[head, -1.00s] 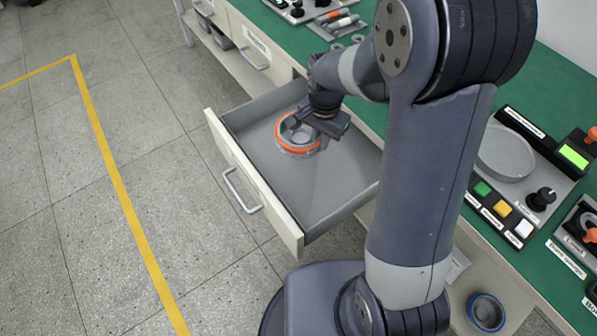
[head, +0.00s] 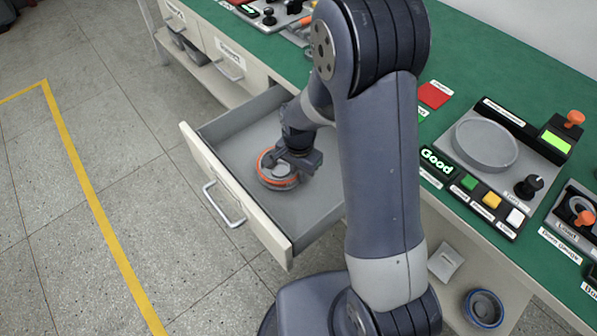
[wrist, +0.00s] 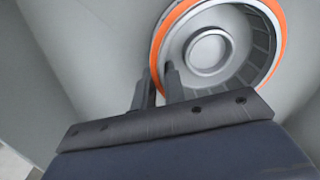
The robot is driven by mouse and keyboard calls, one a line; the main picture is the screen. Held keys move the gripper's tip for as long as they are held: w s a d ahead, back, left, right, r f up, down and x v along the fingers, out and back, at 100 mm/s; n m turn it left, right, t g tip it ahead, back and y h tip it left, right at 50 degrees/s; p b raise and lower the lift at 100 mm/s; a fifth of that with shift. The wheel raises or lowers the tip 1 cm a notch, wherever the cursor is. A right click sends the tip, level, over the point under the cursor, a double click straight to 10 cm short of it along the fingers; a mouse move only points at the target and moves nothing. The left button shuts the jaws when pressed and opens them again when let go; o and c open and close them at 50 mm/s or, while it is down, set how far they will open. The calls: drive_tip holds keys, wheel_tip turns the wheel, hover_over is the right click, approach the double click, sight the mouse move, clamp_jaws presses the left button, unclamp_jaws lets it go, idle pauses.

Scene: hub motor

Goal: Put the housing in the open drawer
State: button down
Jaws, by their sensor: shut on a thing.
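The housing (head: 278,181) is a round grey part with an orange ring around its rim. In the head view it is inside the open drawer (head: 236,193), near the middle of its grey floor. My gripper (head: 272,160) is over it from above, shut on its wall. In the wrist view the two fingers (wrist: 160,82) straddle the near rim of the housing (wrist: 205,48), and its round hub and ribbed inside show. The head view does not make clear whether its underside touches the drawer floor. My arm hides the drawer's right side.
The drawer's white front (head: 235,195) with its handle (head: 224,205) sticks out over the floor. The green bench (head: 270,55) carries a panel with a round grey dish (head: 487,143), a "Good" display (head: 437,161) and buttons. A blue-rimmed round part (head: 484,308) lies below the bench.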

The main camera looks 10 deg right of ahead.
drive_tip(key=c, duration=1.5)
unclamp_jaws()
drive_tip(key=shift+r, duration=0.1)
wheel_tip(320, 180, up, 12)
drive_tip(key=shift+f+p, duration=0.1)
drive_tip(key=shift+p, duration=0.85)
